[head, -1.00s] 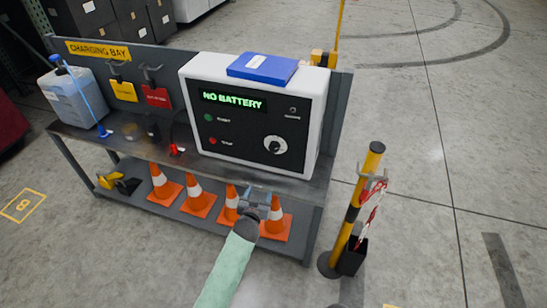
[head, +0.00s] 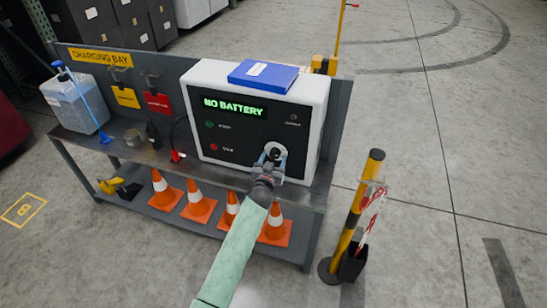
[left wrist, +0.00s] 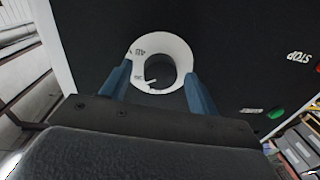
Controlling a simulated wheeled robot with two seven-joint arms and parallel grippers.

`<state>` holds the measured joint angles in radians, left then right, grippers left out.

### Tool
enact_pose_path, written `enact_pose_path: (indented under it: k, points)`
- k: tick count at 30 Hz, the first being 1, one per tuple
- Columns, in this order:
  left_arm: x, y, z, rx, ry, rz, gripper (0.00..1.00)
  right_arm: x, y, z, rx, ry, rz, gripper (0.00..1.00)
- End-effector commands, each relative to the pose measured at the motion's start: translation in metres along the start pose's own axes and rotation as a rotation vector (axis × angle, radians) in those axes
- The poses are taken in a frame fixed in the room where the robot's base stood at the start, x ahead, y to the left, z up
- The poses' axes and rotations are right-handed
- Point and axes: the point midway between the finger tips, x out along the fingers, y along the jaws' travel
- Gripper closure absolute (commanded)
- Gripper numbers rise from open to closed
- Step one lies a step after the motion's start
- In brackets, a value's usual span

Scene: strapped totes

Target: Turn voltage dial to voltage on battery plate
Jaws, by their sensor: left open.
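The voltage dial (head: 279,149) is a dark knob on a round white scale, low right on the black front of the white charger (head: 308,130). Its screen (head: 234,107) reads "NO BATTERY". My left gripper (head: 271,158) is at the dial, open. In the left wrist view the dial (left wrist: 160,72) lies between the two blue-grey fingers of my left gripper (left wrist: 157,82), one each side; I cannot tell if they touch the knob. A white pointer mark shows on the knob; the scale figures are too small to read surely. No battery plate is visible. My right gripper is out of view.
A green start button (head: 210,125) and red stop button (head: 214,147) sit left of the dial. A blue binder (head: 264,75) lies on the charger. A red connector (head: 177,156) lies on the bench. Orange cones (head: 199,205) stand below; a yellow-black post (head: 357,210) stands right.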

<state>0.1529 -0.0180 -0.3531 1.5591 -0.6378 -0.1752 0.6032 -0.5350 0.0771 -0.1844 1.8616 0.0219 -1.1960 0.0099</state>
Motion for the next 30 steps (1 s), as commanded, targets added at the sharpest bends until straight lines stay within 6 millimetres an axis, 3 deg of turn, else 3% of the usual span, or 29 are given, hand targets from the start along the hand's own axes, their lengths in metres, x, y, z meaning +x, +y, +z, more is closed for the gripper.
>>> enact_pose_path:
  k: [10, 17, 26, 30]
  points:
    - [0.004, 0.0, 0.001, 0.001, -0.001, 0.0, 0.42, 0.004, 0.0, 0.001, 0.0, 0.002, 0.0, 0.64]
    - [0.003, 0.0, 0.001, 0.001, -0.001, 0.0, 0.84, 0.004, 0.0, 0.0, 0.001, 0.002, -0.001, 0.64]
    - [0.003, 0.0, 0.001, 0.033, 0.002, 0.0, 0.84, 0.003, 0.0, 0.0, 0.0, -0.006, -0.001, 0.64]
    - [0.004, 0.0, 0.002, 0.096, 0.006, 0.0, 0.84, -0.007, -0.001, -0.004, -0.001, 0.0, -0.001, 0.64]
